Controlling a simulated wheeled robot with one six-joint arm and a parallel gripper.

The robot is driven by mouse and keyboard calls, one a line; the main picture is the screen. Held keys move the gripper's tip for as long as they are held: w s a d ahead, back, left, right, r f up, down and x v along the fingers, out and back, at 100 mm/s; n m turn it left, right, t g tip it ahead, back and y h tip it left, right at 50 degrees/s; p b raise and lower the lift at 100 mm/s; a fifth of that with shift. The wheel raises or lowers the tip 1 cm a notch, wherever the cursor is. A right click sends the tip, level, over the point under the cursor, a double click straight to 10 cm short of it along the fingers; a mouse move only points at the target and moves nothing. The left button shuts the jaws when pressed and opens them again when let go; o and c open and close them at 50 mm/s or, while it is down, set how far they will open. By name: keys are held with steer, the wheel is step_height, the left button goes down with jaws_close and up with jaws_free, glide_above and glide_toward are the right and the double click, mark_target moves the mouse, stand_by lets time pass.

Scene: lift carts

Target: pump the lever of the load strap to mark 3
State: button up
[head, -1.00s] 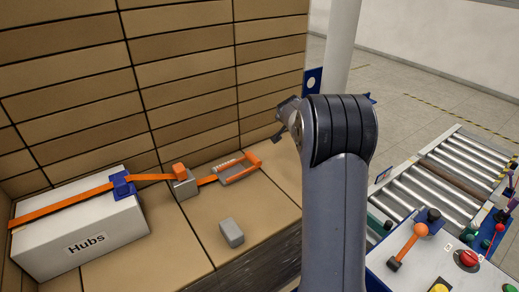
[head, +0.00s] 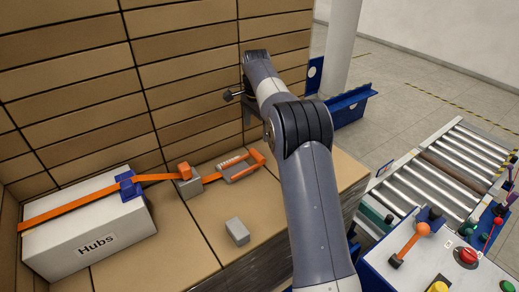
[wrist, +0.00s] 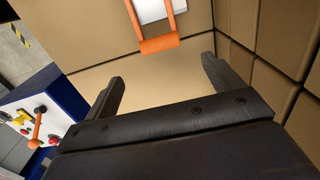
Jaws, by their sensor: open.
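The load strap is an orange band (head: 68,208) running over a white box marked "Hubs" (head: 70,256), through a blue corner piece (head: 129,185) to a grey block with an orange top (head: 188,184). Its lever is an orange U-shaped handle (head: 257,157) around a grey-white plate, lying low at the right end. Marks on the plate are too small to read. In the wrist view the handle's orange crossbar (wrist: 160,44) lies ahead of my gripper (wrist: 163,72). My gripper is open and empty, its fingers apart from the bar. In the head view it is mostly hidden by my arm.
A small grey block (head: 237,231) lies on the tan boxes in front of the strap. A wall of stacked boxes (head: 130,70) rises behind. At right are a control panel with an orange-knobbed lever (head: 421,229) and a roller conveyor (head: 455,165).

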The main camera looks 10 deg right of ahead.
mark_target(257, 153)
step_height(257, 153, down, 11)
steer(key=shift+r+p, duration=0.2)
steer(key=shift+p, duration=0.2)
steer(key=c, duration=1.4)
